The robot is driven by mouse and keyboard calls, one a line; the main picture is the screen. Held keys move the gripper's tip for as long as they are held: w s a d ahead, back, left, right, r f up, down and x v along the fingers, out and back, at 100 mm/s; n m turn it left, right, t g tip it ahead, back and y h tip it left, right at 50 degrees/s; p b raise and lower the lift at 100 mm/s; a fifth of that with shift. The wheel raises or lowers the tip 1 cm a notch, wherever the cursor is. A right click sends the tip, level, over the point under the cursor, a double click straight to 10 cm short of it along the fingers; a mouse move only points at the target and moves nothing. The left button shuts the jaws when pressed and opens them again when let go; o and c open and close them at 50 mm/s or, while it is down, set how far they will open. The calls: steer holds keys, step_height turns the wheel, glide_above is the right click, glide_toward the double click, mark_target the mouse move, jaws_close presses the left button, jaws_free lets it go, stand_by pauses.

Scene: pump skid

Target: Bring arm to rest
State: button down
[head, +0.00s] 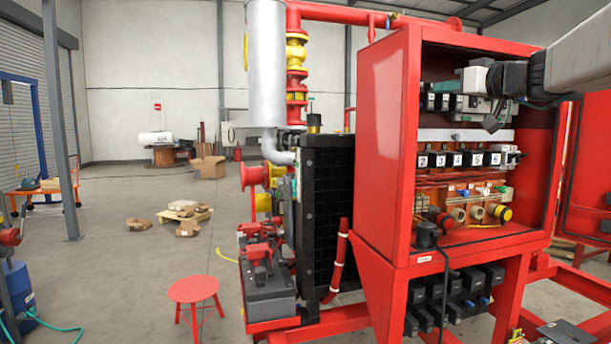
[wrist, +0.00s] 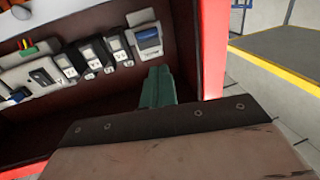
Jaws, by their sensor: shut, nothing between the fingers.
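My arm reaches in from the upper right of the head view, in front of the open red cabinet (head: 385,135). My gripper (wrist: 156,76) shows in the wrist view as narrow green fingers, shut and empty, beyond a broad tan plate with a dark screwed edge. The fingers point toward the cabinet's inside, below a row of switch modules (wrist: 95,55). They look apart from the modules, though the exact gap cannot be told. In the head view the gripper is small against the upper row of devices and hard to make out.
The cabinet holds a numbered module row (head: 460,159) and several round connectors (head: 470,212). A black radiator (head: 325,210) and silver cylinder (head: 266,65) stand left of it. A red stool (head: 194,291) stands on open floor. A yellow-edged grey surface (wrist: 280,55) lies right of the cabinet.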

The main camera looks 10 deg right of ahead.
steer(key=s+a+f+m+g, duration=0.2)
steer(key=s+a+f+g, duration=0.15)
steer(key=f, duration=0.45)
steer(key=s+a+f+m+g, duration=0.1)
steer(key=s+a+f+g, duration=0.25)
steer(key=f, duration=0.35)
steer(key=s+a+f+m+g, duration=0.2)
steer(key=a+f, duration=0.2)
steer(key=f, duration=0.4)
steer(key=s+a+f+n+g+h, duration=0.1)
steer(key=s+a+f+g+h, duration=0.1)
steer(key=s+f, duration=0.6)
steer(key=s+a+f+n+g+h, duration=0.1)
steer(key=s+a+f+g, duration=0.4)
steer(key=s, duration=0.9)
step_height(320, 180, down, 3)
steer(key=shift+s+a+f+h, duration=0.15)
steer(key=shift+s+a+h, duration=0.25)
steer(key=shift+a, duration=0.55)
steer(key=shift+w, duration=0.1)
